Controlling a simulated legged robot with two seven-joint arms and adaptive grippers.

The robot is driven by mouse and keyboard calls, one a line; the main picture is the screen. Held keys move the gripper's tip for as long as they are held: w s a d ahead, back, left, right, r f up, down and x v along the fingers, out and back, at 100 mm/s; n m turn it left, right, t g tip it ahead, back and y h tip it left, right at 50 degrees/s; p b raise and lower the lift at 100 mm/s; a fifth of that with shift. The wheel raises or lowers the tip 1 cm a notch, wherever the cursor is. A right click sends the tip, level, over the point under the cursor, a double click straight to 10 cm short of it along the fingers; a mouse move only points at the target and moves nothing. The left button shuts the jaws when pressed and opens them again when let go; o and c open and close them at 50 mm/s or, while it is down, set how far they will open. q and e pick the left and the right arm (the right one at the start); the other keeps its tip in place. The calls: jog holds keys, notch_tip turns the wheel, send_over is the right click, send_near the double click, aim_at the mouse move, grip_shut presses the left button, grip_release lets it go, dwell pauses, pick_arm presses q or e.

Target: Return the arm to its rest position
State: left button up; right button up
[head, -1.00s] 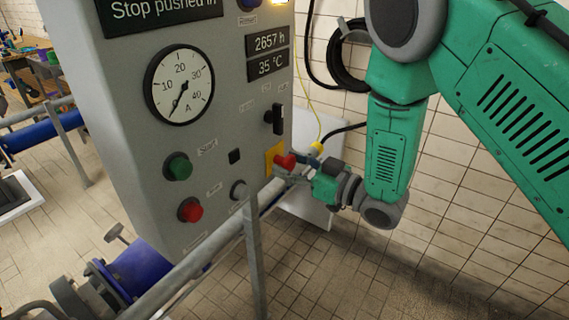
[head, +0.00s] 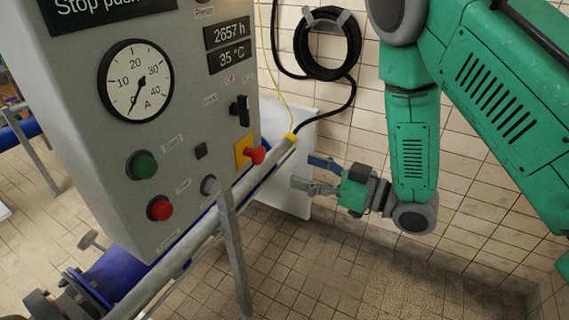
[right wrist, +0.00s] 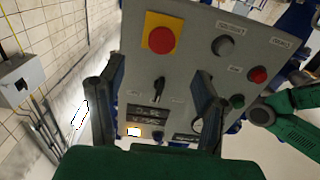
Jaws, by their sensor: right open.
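My right gripper (head: 312,174) is open and empty in the head view, to the right of the grey control panel (head: 85,95) and apart from it. The red emergency stop button (head: 255,155) on its yellow plate sits to the left of the fingertips. In the right wrist view my right gripper (right wrist: 155,90) shows two dark fingers spread wide. The control panel (right wrist: 190,70) lies beyond them, with the red stop button (right wrist: 162,40) near the top and nothing between the fingers. A green arm in the right wrist view is at the right edge; its gripper is not visible.
A grey rail (head: 190,240) on a post runs in front of the panel. A black hose coil (head: 325,45) hangs on the tiled wall. A white board (head: 285,160) stands behind the gripper. Blue pipework (head: 125,275) lies at lower left. The floor at lower right is clear.

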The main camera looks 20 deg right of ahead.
jog(key=shift+s+d, duration=0.5)
jog(key=shift+s, duration=0.05)
jog(key=shift+a, duration=0.15)
jog(key=s+d+f+m+g+h+b, duration=0.1)
jog(key=s+f+m+g+h+b, duration=0.2)
jog(key=f, duration=1)
jog(key=s+d+f+m+g+h+b, duration=0.15)
jog(key=s+f+h+b, duration=0.3)
jog(key=f, duration=0.85)
jog(key=s+f+m+g+h+b, duration=0.1)
jog(key=s+f+g+b, duration=0.1)
jog(key=s+f+g, duration=0.2)
jog(key=s+f+m+g+h+b, duration=0.1)
jog(key=s+f+g+h+b, duration=0.1)
jog(key=s+f+g, duration=0.3)
jog(key=s+f+b, duration=0.1)
jog(key=s+f, duration=0.3)
jog(key=s, duration=0.5)
jog(key=shift+f, duration=0.35)
jog(key=shift+d+m+h, duration=0.1)
jog(key=shift+m+h, duration=0.15)
